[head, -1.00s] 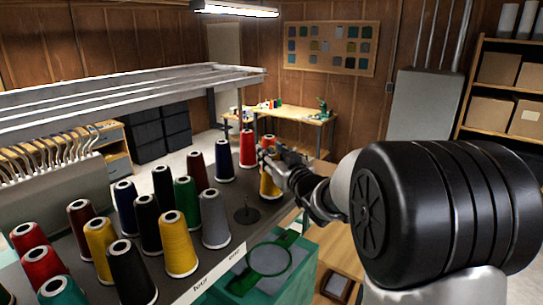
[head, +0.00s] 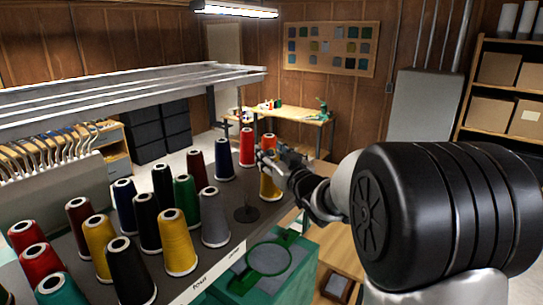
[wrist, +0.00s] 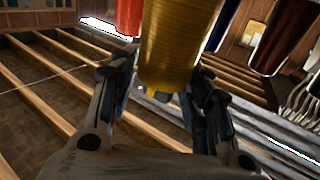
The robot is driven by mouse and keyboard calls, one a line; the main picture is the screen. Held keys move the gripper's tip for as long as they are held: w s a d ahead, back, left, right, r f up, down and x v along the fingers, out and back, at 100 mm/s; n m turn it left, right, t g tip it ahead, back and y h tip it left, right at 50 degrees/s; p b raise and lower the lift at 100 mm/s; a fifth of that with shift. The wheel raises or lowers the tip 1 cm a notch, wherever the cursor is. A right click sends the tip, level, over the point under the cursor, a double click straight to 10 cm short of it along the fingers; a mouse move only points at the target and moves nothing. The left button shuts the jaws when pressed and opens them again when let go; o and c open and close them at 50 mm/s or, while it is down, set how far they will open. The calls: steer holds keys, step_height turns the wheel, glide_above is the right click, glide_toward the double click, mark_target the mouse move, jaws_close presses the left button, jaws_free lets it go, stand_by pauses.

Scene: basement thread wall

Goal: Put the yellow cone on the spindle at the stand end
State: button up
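The yellow cone (head: 268,188) is upright near the far right end of the stand (head: 232,262). My gripper (head: 268,165) is shut on it, and part of the cone is hidden behind the fingers. In the wrist view the yellow cone (wrist: 172,50) fills the space between the two fingers of my gripper (wrist: 160,95), one on each side. The spindle (head: 246,195) rises from a dark round base (head: 246,214) at the stand end, just left of the held cone and apart from it. The spindle carries no cone.
A grey cone (head: 214,218), a navy cone (head: 224,160) and a red cone (head: 247,147) stand close around the spindle. Another yellow cone (head: 178,245) stands nearer. Metal rails (head: 130,95) run above the stand. A green box (head: 262,285) is below its right edge.

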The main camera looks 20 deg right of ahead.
steer(key=shift+o, duration=1.3)
steer(key=s+d, duration=0.1)
steer(key=s, duration=1.1)
steer(key=s+a+f+g+b, duration=0.3)
steer(key=s+f+g+b, duration=0.1)
steer(key=s+f, duration=0.5)
steer(key=s+a+f+m+g+h+b, duration=0.1)
steer(key=s+a+f+g+b, duration=0.2)
steer(key=s+f, duration=0.5)
steer(key=s+a+f+g+h+b, duration=0.1)
steer(key=s+a+f+g+b, duration=0.2)
steer(key=s, duration=1.1)
step_height(320, 180, down, 7)
steer(key=g+b, duration=0.3)
steer(key=b, duration=0.1)
steer(key=shift+s+a+r, duration=0.15)
steer(key=shift+a+r, duration=0.05)
steer(key=shift+a, duration=0.15)
